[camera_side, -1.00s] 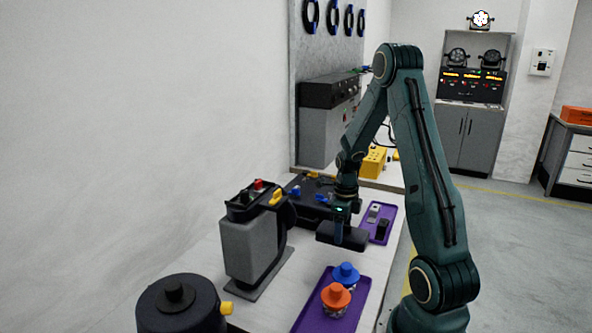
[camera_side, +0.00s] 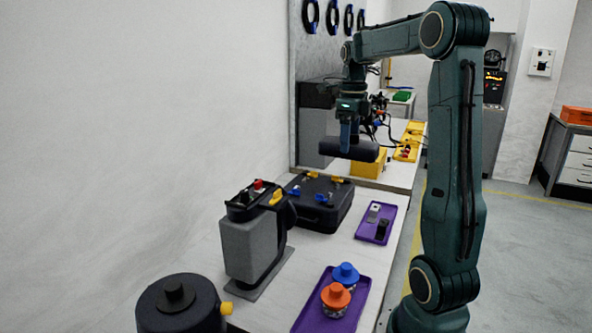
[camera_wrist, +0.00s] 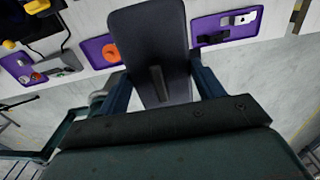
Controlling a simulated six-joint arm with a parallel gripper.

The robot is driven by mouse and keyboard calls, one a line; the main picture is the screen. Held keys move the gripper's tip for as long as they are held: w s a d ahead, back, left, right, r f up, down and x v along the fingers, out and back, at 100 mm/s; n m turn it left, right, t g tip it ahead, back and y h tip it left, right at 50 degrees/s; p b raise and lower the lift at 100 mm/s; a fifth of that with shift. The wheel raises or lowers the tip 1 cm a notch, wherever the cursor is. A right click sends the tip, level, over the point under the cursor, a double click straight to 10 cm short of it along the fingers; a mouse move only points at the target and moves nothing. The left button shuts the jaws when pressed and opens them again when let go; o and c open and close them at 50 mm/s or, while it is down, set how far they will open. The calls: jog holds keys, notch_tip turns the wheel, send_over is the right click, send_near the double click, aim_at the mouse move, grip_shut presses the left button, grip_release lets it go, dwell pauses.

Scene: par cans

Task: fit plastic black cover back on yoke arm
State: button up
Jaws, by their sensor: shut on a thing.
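My gripper (camera_side: 349,132) is shut on a long black cover (camera_side: 347,149) and holds it in the air above the far part of the bench. In the wrist view the cover (camera_wrist: 150,30) lies between the two blue-grey fingers, rounded at its far end, with a raised rib along its middle. A grey upright unit with a black top (camera_side: 250,247) stands on a flat base plate at the near left, with a yellow knob and a red part on top. I cannot tell for certain which part is the yoke arm. The cover is well apart from this unit.
A black case (camera_side: 325,207) with yellow and blue clips lies behind the grey unit. A purple tray (camera_side: 366,233) holds small dark and light pieces. Another purple tray (camera_side: 308,318) holds blue and orange knobs. A black round housing (camera_side: 178,308) stands nearest. Yellow boxes (camera_side: 367,165) sit beyond.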

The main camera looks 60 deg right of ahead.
notch_tip(320, 180, up, 7)
jog(key=shift+f, duration=0.1)
jog(key=n, duration=0.2)
jog(key=w+n, duration=0.1)
jog(key=shift+w+a+n, duration=0.3)
jog(key=shift+a+n, duration=0.1)
jog(key=n, duration=0.2)
jog(key=w+n, duration=0.1)
jog(key=shift+w+a+n, duration=0.3)
jog(key=shift+a+n, duration=0.05)
jog(key=shift+n, duration=0.05)
jog(key=w+n, duration=0.1)
jog(key=n, duration=0.1)
jog(key=w+a+n, duration=0.1)
jog(key=n, duration=0.2)
jog(key=shift+a, duration=0.1)
jog(key=w+a+m, duration=0.7)
jog(key=m, duration=0.9)
jog(key=w+a+m, duration=0.7)
jog(key=m, duration=0.8)
jog(key=shift+s+a+f, duration=0.1)
jog(key=shift+a+f, duration=0.05)
jog(key=shift+f, duration=2.4)
